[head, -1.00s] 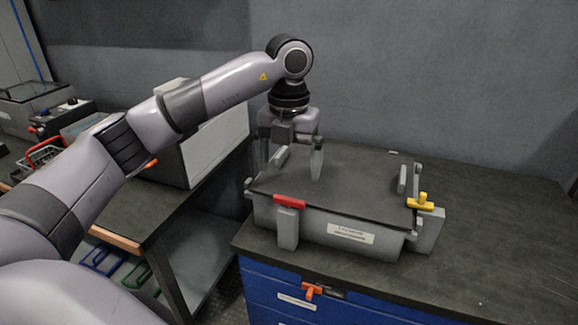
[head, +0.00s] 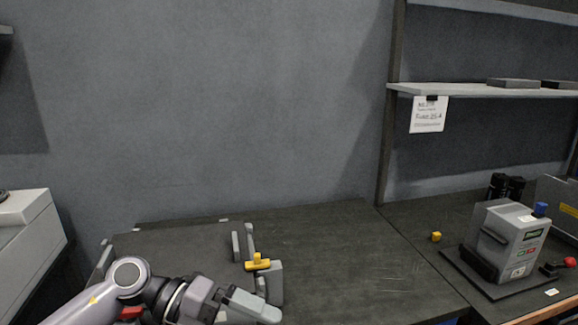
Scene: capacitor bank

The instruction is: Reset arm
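My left arm comes in from the bottom left in the head view. Its gripper (head: 254,303) points right, low over the dark lidded case (head: 180,241). One finger shows clearly; the other is mostly hidden, so the gap between them cannot be judged. I see nothing held in it. The yellow clamp handle (head: 258,262) on a grey block stands just behind the gripper. A red clamp handle (head: 130,313) shows partly behind the arm. The case's front is cut off by the frame and covered by the arm. My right gripper is not in view.
The dark bench top (head: 340,250) is clear right of the case. A shelf (head: 480,90) hangs above. A pale box (head: 25,225) stands at the left.

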